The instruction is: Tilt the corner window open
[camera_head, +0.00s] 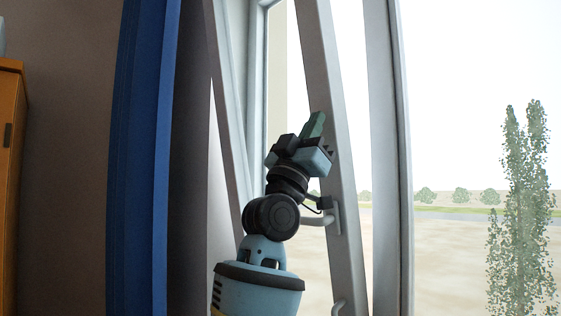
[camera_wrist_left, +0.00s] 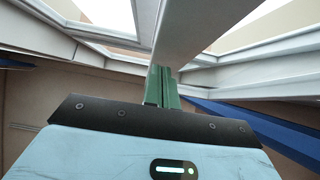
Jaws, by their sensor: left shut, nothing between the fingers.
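The corner window's sash (camera_head: 328,95) stands tilted in its frame in the head view, its top leaning away from the upright frame post (camera_head: 388,150). A wedge-shaped gap shows between them. A grey handle (camera_head: 318,220) sits on the sash's stile, partly behind my left wrist. My left gripper (camera_head: 315,124) is in front of the sash stile, above the handle, with its green fingers shut and empty. In the left wrist view the shut fingers (camera_wrist_left: 161,86) point at a pale sash bar (camera_wrist_left: 200,35); I cannot tell whether they touch it. My right gripper is not in view.
A blue curtain or panel (camera_head: 145,150) hangs left of the window. An orange cabinet (camera_head: 11,180) stands at the far left edge. Beyond the glass are open ground and a tall tree (camera_head: 520,210).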

